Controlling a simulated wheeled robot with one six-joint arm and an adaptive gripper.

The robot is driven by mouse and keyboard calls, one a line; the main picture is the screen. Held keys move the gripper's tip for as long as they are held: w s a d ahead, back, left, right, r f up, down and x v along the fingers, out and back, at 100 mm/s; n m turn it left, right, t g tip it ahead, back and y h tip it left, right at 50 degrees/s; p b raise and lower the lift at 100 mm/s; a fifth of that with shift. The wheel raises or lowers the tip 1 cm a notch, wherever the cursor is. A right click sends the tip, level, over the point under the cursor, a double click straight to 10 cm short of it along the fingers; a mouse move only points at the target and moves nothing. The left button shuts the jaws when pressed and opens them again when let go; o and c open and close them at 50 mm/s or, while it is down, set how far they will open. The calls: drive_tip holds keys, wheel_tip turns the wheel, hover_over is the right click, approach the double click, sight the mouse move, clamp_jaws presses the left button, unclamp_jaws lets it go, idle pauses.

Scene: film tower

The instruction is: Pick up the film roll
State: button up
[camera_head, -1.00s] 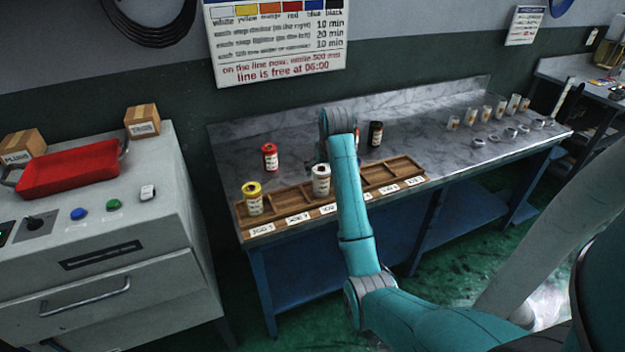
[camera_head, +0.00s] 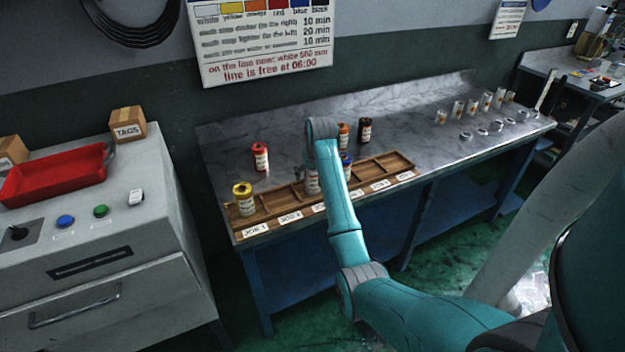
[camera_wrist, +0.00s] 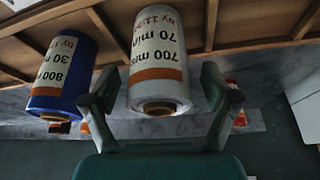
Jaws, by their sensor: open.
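The white film roll (camera_head: 312,181) stands in the wooden compartment tray (camera_head: 271,222), partly hidden behind my arm. In the wrist view the white roll (camera_wrist: 157,60), marked 700 m and 70 min, lies between the two fingers of my gripper (camera_wrist: 158,78). The gripper is open, with one finger on each side of the roll; a gap shows at the right finger, and the left finger is very close. In the head view the blue roll (camera_head: 347,162) is mostly behind my arm.
A yellow roll (camera_head: 244,198) stands at the tray's left end. Red (camera_head: 260,156), orange (camera_head: 343,134) and black (camera_head: 365,130) rolls stand on the marble bench behind. The right tray compartments look empty. Small clear cups (camera_head: 471,108) stand at the far right.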

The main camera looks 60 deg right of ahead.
drive_tip(key=shift+x, duration=0.85)
